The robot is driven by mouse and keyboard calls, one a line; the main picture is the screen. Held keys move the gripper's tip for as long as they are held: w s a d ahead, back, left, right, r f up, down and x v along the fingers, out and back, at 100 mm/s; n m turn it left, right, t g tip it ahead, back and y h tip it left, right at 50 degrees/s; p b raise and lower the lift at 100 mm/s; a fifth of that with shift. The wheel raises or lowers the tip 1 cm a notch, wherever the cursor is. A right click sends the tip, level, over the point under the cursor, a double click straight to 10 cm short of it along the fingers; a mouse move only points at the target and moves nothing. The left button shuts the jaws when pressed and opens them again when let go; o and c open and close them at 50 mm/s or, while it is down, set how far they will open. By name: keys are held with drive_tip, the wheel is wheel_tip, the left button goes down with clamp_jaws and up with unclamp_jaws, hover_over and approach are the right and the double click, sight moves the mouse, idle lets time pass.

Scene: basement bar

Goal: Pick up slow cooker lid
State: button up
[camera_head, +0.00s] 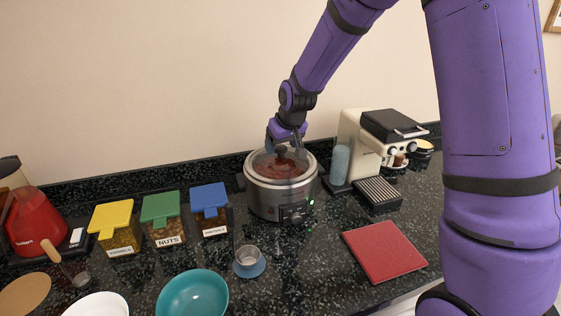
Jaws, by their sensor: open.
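The slow cooker (265,201) is a round grey pot on the dark speckled counter, with a control panel and a small green light on its front. Its lid (262,174) looks like clear glass with a pale rim and lies over the pot; reddish-brown food shows through it. My gripper (284,149) is purple and dark, points down and is just above the lid's middle, around where a knob would be. It is open. The knob is hidden or too small to tell apart, and I cannot tell whether the fingers touch it.
A cream coffee machine (366,145) stands close right of the cooker, with a red board (384,252) in front. Lidded containers in yellow (113,223), green (161,213) and blue (209,202) stand left. A small cup (248,256) and teal bowl (192,297) are in front.

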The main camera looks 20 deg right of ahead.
drive_tip(key=shift+x, duration=0.95)
drive_tip(key=c, duration=1.2)
drive_tip(key=shift+c, duration=0.2)
drive_tip(key=shift+r, duration=0.15)
